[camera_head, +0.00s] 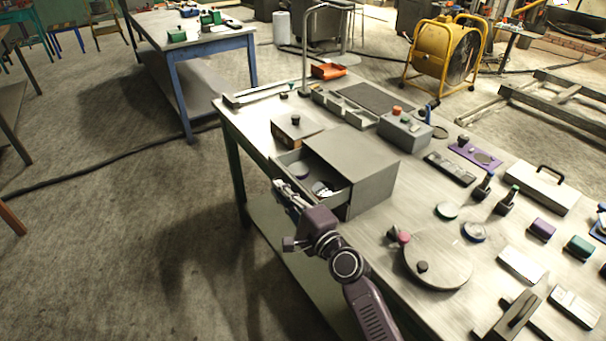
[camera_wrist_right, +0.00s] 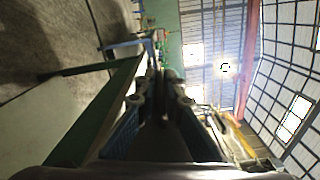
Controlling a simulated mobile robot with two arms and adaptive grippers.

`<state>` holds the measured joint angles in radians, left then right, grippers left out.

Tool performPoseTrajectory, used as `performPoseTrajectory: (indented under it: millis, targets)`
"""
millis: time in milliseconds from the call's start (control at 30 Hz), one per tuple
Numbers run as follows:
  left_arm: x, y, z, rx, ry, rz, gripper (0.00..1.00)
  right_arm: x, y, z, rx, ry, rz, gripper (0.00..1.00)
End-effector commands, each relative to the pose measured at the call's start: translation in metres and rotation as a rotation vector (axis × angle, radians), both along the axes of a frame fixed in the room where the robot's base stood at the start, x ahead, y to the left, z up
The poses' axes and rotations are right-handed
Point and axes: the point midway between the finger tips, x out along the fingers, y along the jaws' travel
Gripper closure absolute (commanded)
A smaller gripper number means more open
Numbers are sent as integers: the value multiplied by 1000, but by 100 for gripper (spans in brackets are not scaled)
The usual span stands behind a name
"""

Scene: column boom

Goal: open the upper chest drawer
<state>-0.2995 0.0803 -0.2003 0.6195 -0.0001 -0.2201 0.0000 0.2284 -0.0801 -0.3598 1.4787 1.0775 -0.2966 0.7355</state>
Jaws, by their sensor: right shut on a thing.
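The grey chest (camera_head: 372,172) stands near the left edge of the workbench. Its drawer (camera_head: 338,197), just under the chest top, is pulled out toward the lower left. A purple round thing (camera_head: 301,171) and a pale thing (camera_head: 322,188) lie in it. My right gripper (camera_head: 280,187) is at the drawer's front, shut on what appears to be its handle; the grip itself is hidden. In the right wrist view the fingers (camera_wrist_right: 160,88) are close together and dark. My left gripper is out of view.
The workbench (camera_head: 375,230) holds a wooden box (camera_head: 297,127), a grey button box (camera_head: 405,130) and a round plate (camera_head: 438,262) near the chest. Open floor (camera_head: 130,230) lies left of the bench. A blue-framed table (camera_head: 190,45) stands behind.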

Motion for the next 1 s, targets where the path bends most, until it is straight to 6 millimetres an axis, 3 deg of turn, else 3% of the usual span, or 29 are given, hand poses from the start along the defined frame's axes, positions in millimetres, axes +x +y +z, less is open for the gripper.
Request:
performPoseTrajectory:
  millis: [133, 467, 500, 633, 1000]
  targets:
    - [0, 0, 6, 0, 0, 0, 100, -13, 16, -2, 3, 7, 1, 100]
    - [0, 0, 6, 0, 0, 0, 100, -14, 18, -3, 0, 5, 0, 100]
    - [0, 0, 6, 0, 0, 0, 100, -14, 18, -3, 0, 5, 0, 89]
    - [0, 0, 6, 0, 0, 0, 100, -14, 18, -3, 0, 4, 0, 75]
    - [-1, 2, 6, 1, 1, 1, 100, -17, 15, -1, 0, 0, -1, 75]
